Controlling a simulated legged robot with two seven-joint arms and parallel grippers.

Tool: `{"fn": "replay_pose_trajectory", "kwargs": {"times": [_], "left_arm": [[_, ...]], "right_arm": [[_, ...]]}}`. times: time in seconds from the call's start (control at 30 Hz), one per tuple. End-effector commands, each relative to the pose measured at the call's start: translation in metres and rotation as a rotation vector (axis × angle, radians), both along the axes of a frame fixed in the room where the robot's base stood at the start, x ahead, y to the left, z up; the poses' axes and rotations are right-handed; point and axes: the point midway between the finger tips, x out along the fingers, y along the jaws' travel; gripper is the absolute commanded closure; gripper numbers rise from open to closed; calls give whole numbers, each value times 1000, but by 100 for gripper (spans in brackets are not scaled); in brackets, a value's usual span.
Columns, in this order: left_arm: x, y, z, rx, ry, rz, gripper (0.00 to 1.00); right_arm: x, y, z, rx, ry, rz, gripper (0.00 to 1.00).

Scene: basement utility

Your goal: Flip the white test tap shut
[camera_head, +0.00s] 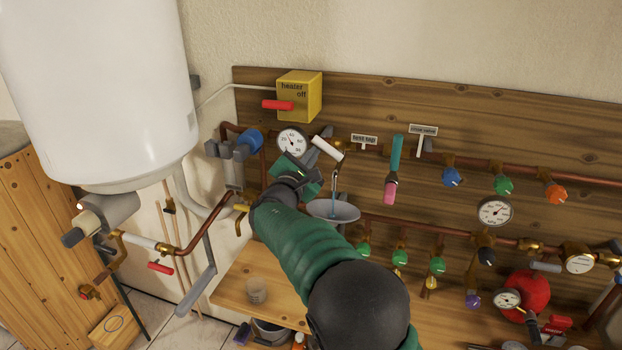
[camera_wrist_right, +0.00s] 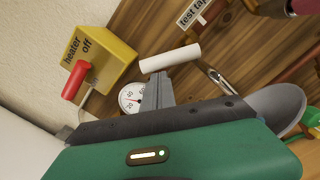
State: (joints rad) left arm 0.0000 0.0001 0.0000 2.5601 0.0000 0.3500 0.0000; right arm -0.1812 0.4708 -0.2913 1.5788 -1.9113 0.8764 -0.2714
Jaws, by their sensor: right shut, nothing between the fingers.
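The test tap has a white handle (camera_head: 327,148), tilted down to the right, just below the sign "test tap" (camera_head: 364,140). Its metal spout (camera_head: 337,176) hangs over a grey funnel-like bowl (camera_head: 345,212), with a thin bluish stream under it. My right gripper (camera_head: 311,157) is shut and empty, just left of the handle. In the right wrist view its grey fingers (camera_wrist_right: 158,90) reach up to just under the white handle (camera_wrist_right: 170,58); I cannot tell whether they touch it. My left gripper is not in view.
A yellow "heater off" box (camera_head: 300,95) with a red lever (camera_head: 278,105) is above left. A gauge (camera_head: 292,141) sits close behind my gripper. A teal-and-pink lever (camera_head: 394,168) stands to the right. Copper pipes carry several coloured knobs.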

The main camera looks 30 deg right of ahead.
Motion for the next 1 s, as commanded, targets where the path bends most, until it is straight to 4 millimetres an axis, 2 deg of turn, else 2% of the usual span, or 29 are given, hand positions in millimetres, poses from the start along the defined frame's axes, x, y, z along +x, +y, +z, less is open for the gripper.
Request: {"fn": "replay_pose_trajectory", "kwargs": {"times": [0.03, 0.5, 0.7, 1.0], "left_arm": [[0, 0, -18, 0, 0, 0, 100], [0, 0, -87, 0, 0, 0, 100], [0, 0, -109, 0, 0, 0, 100], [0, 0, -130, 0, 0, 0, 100]], "right_arm": [[-1, -1, -6, 28, -37, -1, 100], [-9, -8, 20, 316, -375, -1, 100], [-15, -13, 28, 433, -511, -2, 100], [-21, -18, 37, 565, -663, -1, 100]]}}
